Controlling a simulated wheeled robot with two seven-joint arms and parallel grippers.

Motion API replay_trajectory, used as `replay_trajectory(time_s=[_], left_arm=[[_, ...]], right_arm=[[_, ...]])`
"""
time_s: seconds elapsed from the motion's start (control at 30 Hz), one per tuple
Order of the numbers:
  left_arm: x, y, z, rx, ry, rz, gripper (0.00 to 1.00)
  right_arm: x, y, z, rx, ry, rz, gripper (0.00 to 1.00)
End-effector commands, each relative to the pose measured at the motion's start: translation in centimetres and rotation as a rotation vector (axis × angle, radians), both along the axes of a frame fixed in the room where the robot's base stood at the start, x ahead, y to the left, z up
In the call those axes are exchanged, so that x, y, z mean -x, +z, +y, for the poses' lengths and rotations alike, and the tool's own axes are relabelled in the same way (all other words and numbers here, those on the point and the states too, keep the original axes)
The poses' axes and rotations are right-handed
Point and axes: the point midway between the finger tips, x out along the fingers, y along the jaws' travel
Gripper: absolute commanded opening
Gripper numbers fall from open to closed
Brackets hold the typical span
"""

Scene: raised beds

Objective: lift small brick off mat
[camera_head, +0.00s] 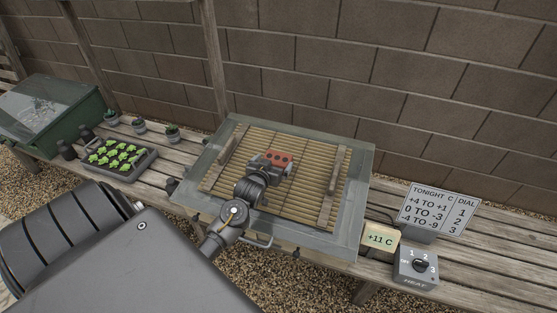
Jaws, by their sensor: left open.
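A small red brick with dark holes (280,157) lies on a slatted bamboo-like mat (312,173). My left gripper (276,167) reaches over the mat, and its fingers are at the near side of the brick, open. Part of the brick's near side is hidden by the gripper, and I cannot tell whether the fingers touch it. The mat lies in a grey frame (350,220) on a wooden bench. My right gripper is not in view.
Two wooden strips (333,187) lie along the mat's sides. A seedling tray (140,165), small pots (172,132) and a green cold frame (60,125) stand at left. A heat dial box (416,266), a +11 C display (379,239) and a sign (437,207) stand at right. A block wall is behind.

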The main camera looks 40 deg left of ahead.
Motion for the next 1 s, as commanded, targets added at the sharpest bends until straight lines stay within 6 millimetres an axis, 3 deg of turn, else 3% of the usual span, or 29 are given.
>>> replay_trajectory(time_s=[0.27, 0.37, 0.6, 0.9, 1.0], left_arm=[[-1.1, -0.3, 0.1, 0.001, -0.004, 0.001, 1.0], [-2.4, -0.5, 0.4, 0.001, -0.005, 0.001, 1.0], [-5.3, -1.4, 1.3, 0.0, -0.005, 0.0, 1.0], [-5.6, -1.6, 1.4, 0.001, -0.005, 0.001, 1.0], [-5.6, -1.6, 1.4, 0.001, -0.005, 0.001, 0.87]], right_arm=[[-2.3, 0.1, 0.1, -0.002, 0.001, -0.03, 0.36], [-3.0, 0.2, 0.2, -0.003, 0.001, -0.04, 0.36], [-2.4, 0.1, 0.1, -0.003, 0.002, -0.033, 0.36], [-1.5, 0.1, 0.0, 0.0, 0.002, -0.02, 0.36], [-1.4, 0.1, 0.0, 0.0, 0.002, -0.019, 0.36]])
